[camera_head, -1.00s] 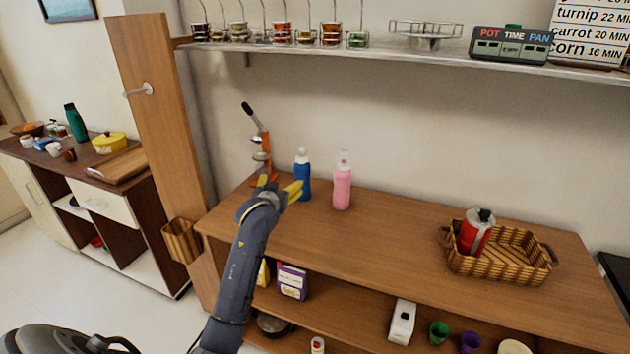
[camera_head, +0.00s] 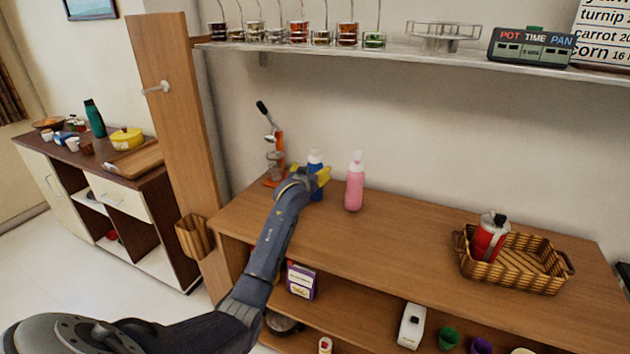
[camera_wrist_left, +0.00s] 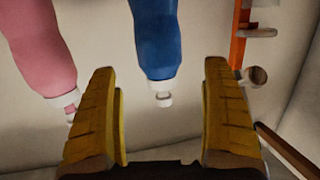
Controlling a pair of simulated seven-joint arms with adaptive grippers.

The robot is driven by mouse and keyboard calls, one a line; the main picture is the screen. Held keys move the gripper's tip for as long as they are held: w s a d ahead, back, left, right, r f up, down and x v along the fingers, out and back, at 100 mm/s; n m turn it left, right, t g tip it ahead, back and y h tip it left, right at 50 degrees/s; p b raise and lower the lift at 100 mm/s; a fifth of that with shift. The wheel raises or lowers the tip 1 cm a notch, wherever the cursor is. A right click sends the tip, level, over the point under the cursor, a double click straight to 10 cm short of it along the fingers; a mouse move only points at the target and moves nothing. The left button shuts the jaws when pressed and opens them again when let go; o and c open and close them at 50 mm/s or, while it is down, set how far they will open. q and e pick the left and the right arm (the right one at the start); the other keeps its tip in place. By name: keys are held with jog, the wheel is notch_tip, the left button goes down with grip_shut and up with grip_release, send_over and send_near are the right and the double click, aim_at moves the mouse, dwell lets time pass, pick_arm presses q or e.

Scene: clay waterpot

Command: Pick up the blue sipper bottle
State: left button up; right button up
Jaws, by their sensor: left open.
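The blue sipper bottle (camera_head: 315,158) stands upright on the wooden counter (camera_head: 400,230), partly hidden behind my left gripper (camera_head: 312,176) in the head view. In the left wrist view the blue bottle (camera_wrist_left: 156,40) appears upside down, its white cap between the two yellow fingers. The left gripper (camera_wrist_left: 162,120) is open, with a clear gap on both sides of the bottle. I cannot tell whether the fingers reach around its body. My right gripper is not in view.
A pink bottle (camera_head: 355,182) stands just right of the blue one and also shows in the wrist view (camera_wrist_left: 38,40). An orange juicer (camera_head: 275,160) stands close on the left. A basket (camera_head: 515,265) holds a red canister (camera_head: 490,238). A shelf (camera_head: 400,53) runs above.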

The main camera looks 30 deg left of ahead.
aim_at(315, 167)
pick_arm(q)
jog(key=shift+x, duration=3)
jog(key=shift+f, duration=0.1)
jog(key=shift+s, duration=0.1)
jog(key=shift+c, duration=0.5)
jog(key=c, duration=1.6)
